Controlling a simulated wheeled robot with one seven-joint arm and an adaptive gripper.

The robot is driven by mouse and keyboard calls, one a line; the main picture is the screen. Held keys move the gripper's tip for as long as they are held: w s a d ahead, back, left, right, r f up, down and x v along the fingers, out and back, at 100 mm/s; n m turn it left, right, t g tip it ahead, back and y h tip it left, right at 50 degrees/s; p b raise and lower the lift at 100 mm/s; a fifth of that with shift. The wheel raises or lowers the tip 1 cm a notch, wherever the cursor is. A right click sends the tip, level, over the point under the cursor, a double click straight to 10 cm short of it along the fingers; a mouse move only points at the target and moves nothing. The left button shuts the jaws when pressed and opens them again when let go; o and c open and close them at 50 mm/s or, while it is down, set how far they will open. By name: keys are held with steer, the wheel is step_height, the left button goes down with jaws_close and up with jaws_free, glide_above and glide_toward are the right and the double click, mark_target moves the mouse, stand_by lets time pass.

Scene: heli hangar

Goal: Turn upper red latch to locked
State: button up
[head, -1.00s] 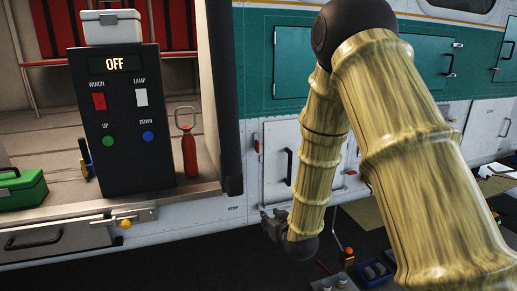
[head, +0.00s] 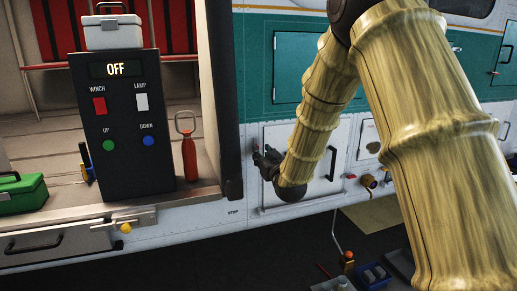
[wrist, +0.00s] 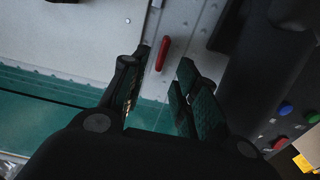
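The red latch (wrist: 162,53) is a small red bar on the white hull panel. In the wrist view it lies just past my fingertips, seen in the gap between the two fingers and slightly tilted. My gripper (wrist: 164,66) is open with nothing between its pads. I cannot tell whether a finger touches the latch.
A black control box (head: 125,165) reading OFF stands in the open doorway at left. A red cylinder (head: 189,158) stands beside it. A black handle (head: 333,163) is on the hatch door's right. Loose items (head: 372,275) lie on the dark floor below.

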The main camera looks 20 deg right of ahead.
steer(key=shift+w+p, duration=0.35)
steer(key=shift+w, duration=1.9)
steer(key=shift+c, duration=0.5)
jaws_close()
